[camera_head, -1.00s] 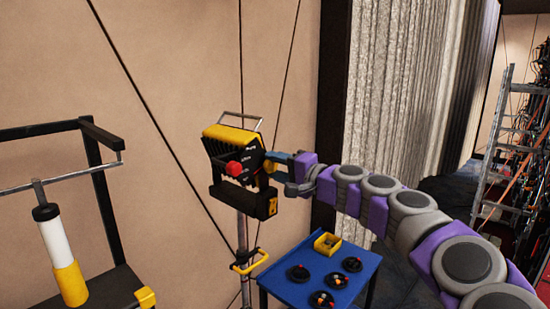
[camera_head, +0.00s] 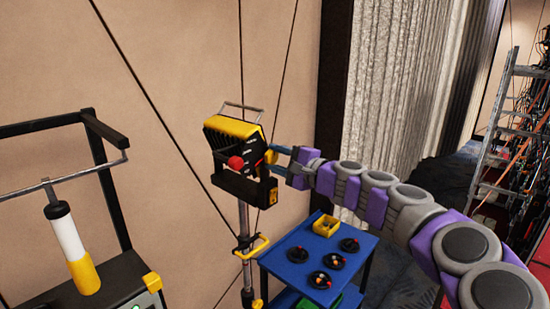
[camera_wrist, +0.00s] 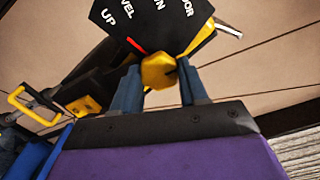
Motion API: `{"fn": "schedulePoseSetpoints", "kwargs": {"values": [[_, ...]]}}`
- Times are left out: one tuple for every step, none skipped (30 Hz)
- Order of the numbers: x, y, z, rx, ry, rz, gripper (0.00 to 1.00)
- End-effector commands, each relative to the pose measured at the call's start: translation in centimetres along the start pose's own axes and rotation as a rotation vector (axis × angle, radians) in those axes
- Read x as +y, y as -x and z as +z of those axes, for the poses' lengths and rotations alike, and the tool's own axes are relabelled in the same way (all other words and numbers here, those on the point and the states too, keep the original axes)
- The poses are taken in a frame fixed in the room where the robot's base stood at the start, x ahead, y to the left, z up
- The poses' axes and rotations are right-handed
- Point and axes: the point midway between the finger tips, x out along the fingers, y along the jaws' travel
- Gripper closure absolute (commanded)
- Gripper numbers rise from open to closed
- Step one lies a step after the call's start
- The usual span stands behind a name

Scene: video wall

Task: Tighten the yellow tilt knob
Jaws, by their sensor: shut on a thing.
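The yellow tilt knob (camera_wrist: 159,71) sits on the side of a black and yellow device (camera_head: 232,128) on a pole. In the wrist view a black plate (camera_wrist: 150,22) with white lettering, including "UP" and "LEVEL", and a red mark lies just beyond the knob. My gripper (camera_wrist: 157,88) has its two blue fingers on either side of the knob and is shut on it. In the head view my gripper (camera_head: 280,160) reaches the device's right side and mostly hides the knob.
A red knob (camera_head: 235,162) is on the device's front. A yellow handle (camera_head: 251,247) is on the pole below. A blue cart (camera_head: 290,278) with black discs and a yellow bin (camera_head: 326,226) stands below my arm. A black frame (camera_head: 60,124) is at left, a ladder (camera_head: 500,140) at right.

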Motion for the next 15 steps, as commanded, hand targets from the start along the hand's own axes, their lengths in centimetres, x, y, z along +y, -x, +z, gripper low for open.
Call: {"fn": "schedulePoseSetpoints", "kwargs": {"values": [[0.30,0.01,-0.25,0.004,-0.002,0.003,0.87],[0.30,0.01,-0.26,0.004,-0.002,0.003,0.87],[0.30,0.01,-0.26,0.004,-0.002,0.003,0.87],[0.31,0.01,-0.26,0.004,-0.002,0.003,0.87],[0.31,0.01,-0.26,0.004,-0.002,0.003,0.87],[0.32,0.01,-0.27,0.004,-0.002,0.003,0.87],[0.32,0.01,-0.27,0.004,-0.002,0.003,0.87],[0.31,0.02,-0.27,0.004,-0.002,0.003,0.55],[0.29,0.02,-0.27,0.004,-0.002,0.003,0.51],[0.27,0.02,-0.24,0.004,-0.002,0.003,0.48],[0.25,0.02,-0.23,0.004,-0.002,0.003,0.45],[0.23,0.01,-0.18,0.003,-0.002,0.002,0.42],[0.21,0.01,-0.13,0.003,-0.001,0.002,0.39],[0.19,0.01,-0.07,0.003,-0.001,0.002,0.36],[0.18,0.00,0.02,0.002,0.000,0.002,0.32]]}}
